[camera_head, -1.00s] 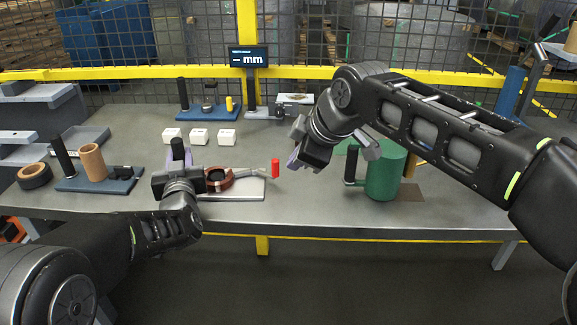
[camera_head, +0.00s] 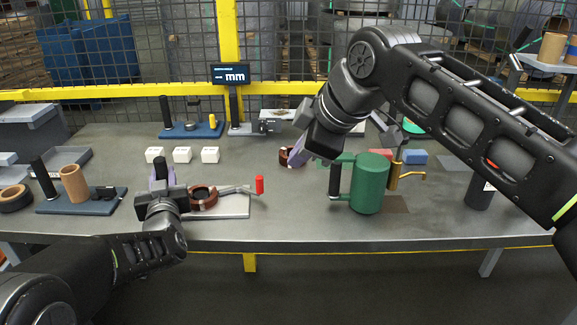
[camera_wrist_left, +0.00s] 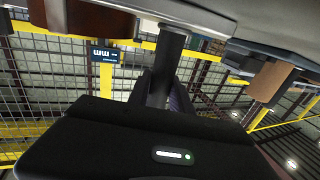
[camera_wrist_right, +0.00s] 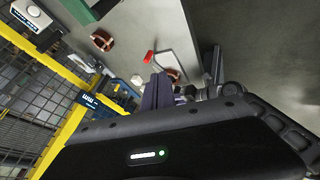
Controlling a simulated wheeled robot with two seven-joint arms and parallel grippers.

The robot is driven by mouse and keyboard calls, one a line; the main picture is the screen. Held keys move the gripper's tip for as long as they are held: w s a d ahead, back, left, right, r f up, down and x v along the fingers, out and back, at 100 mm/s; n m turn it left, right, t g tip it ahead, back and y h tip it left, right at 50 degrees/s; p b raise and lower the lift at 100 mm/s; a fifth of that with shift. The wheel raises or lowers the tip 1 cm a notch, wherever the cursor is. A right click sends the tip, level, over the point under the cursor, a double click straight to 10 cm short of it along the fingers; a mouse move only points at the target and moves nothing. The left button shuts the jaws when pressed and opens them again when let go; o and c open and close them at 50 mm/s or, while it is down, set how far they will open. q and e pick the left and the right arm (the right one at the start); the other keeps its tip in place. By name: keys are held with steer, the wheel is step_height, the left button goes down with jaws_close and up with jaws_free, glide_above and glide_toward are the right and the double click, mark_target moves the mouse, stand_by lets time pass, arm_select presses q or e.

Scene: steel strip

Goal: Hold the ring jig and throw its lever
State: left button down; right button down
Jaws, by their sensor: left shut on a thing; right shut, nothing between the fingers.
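The ring jig is a pale plate (camera_head: 228,208) with a brown ring (camera_head: 203,197), a black post (camera_head: 161,170) at its left and a lever with a red handle (camera_head: 260,185) at its right. My left gripper (camera_head: 163,180) is shut around the black post, which also shows between its fingers in the left wrist view (camera_wrist_left: 168,70). My right gripper (camera_head: 299,153) is shut and empty, above the table, right of and beyond the red handle. In the right wrist view its fingers (camera_wrist_right: 162,92) are together, with the red handle (camera_wrist_right: 149,57) apart from them.
A green cylinder with a black handle (camera_head: 370,185) stands right of the jig. Another brown ring (camera_head: 285,157) lies behind my right gripper. Three white blocks (camera_head: 182,155) sit behind the jig. A blue base with a tan tube (camera_head: 75,184) stands at left. The front table edge is clear.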

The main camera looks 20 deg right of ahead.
arm_select(q)
steer(key=shift+f, duration=0.2)
arm_select(e)
steer(key=v, duration=0.2)
steer(key=shift+s+r, duration=0.25)
arm_select(q)
steer(key=c, duration=1.4)
jaws_free()
steer(key=o, duration=0.3)
steer(key=shift+r, duration=0.1)
steer(key=s, duration=1.2)
